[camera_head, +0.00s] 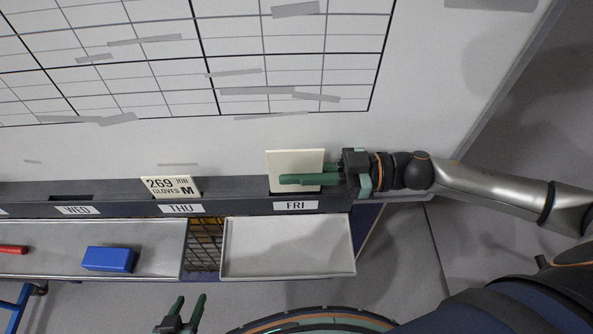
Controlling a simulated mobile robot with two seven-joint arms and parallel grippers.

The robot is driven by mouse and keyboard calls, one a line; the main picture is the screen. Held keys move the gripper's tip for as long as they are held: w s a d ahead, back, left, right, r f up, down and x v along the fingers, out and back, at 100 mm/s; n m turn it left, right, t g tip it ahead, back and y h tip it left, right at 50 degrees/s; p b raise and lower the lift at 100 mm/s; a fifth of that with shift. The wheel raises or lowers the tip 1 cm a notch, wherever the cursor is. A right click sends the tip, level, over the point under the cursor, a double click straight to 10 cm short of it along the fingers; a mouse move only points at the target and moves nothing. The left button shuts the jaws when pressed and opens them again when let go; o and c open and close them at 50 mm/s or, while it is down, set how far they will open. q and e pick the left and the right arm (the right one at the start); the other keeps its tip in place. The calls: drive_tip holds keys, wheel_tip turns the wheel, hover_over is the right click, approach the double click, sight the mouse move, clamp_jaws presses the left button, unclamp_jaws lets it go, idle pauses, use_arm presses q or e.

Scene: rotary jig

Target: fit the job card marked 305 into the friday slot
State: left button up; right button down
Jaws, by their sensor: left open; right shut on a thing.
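A blank-faced cream card (293,162) stands at the slot labelled FRI (295,206) on the dark rail; no number shows on its visible face. My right gripper (305,174) is shut on this card from the right side. The card's lower edge is hidden by the fingers and rail, so I cannot tell how deep it sits. Another card reading 269 JOB GLOVES M (170,187) stands in the THU slot (181,208). My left gripper (187,304) is open and empty, low in the view, below the trays.
The WED slot (71,198) looks empty. A grey tray (230,247) sits below FRI, bare. A tray at left holds a blue block (110,259) and a red marker (12,249). A gridded whiteboard (200,125) rises behind the rail.

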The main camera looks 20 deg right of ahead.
sight(298, 191)
drive_tip(key=shift+f+b, duration=1)
drive_tip(key=shift+f, duration=0.9)
drive_tip(key=c, duration=0.9)
unclamp_jaws()
drive_tip(key=shift+f, duration=0.1)
drive_tip(key=shift+c, duration=0.2)
drive_tip(key=shift+d+f, duration=0.1)
drive_tip(key=shift+d, duration=0.05)
drive_tip(key=shift+s+d+f, duration=0.1)
drive_tip(key=shift+s+d, duration=0.05)
drive_tip(key=shift+d, duration=0.15)
drive_tip(key=b+v, duration=0.1)
drive_tip(key=v, duration=1)
drive_tip(key=shift+d+r+b, duration=0.3)
drive_tip(key=shift+r+b, duration=0.1)
drive_tip(key=shift+s, duration=0.1)
